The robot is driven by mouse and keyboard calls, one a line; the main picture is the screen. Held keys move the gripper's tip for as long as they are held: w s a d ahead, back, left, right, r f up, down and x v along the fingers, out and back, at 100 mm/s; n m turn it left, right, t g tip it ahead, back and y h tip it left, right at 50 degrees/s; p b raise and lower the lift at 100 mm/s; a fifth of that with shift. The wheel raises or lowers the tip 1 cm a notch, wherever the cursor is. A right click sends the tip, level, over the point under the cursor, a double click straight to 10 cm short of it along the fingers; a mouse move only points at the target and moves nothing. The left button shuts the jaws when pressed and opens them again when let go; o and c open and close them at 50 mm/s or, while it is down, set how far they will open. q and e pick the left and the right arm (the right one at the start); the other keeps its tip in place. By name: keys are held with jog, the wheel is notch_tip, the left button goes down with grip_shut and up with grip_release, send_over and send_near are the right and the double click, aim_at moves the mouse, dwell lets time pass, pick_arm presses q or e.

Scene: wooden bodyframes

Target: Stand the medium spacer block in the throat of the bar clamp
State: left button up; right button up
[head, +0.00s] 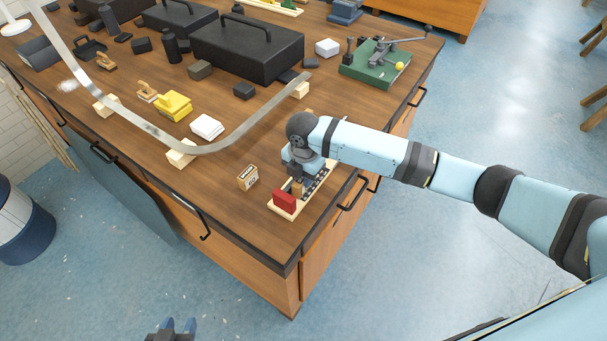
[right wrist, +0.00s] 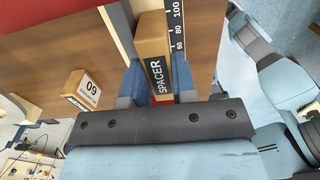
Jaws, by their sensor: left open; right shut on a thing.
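The bar clamp lies near the table's front corner, with a red jaw (head: 284,201), a pale wooden base and a dark numbered scale (right wrist: 175,25). My right gripper (head: 297,176) is over the clamp, shut on a wooden spacer block (right wrist: 152,50) lettered SPACER. The block is between the fingers, close beside the scale; its size number is hidden. I cannot tell whether it touches the clamp base. Another spacer block (head: 248,177), marked 60, stands apart on the table left of the clamp; it also shows in the right wrist view (right wrist: 84,89). My left gripper (head: 179,326) is open and empty, low in front of the table.
A long curved metal strip (head: 130,125) on wooden blocks crosses the table to the left. A white block (head: 206,127) and a yellow block (head: 174,105) lie near it. A black toolbox (head: 247,50) and a green fixture (head: 375,66) stand behind. Bare tabletop surrounds the 60 block.

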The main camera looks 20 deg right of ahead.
jog(key=shift+f, duration=0.15)
jog(key=o, duration=0.9)
notch_tip(320, 180, up, 12)
jog(key=shift+r+b, duration=0.2)
jog(key=shift+b, duration=0.35)
jog(key=shift+a+f, duration=0.1)
